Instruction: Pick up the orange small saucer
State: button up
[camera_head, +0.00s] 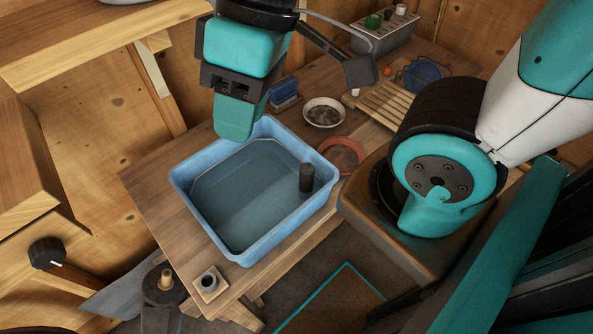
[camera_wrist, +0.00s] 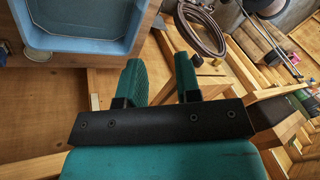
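An orange saucer (camera_head: 341,154) lies on the wooden workbench, just right of the blue basin in the head view. Part of its lower left edge is hidden by the basin's rim. It does not show in the wrist view. My gripper (camera_head: 236,128) hangs above the far left rim of the basin, left of the saucer and apart from it. In the wrist view my gripper (camera_wrist: 157,65) has its two teal fingers spread, with nothing between them.
The blue basin (camera_head: 184,181) holds a dark cylinder (camera_head: 306,177). A pale dish (camera_head: 324,112) sits behind the saucer. A slatted wooden rack (camera_head: 383,111) stands to the right. A coiled hose (camera_wrist: 203,30) shows in the wrist view.

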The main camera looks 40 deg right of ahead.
aim_at(346, 154)
jog(key=k, duration=1)
jog(key=u, duration=1.15)
jog(key=i, duration=0.8)
jog(key=z, duration=2.3)
jog(key=i, duration=0.45)
jog(key=z, duration=0.05)
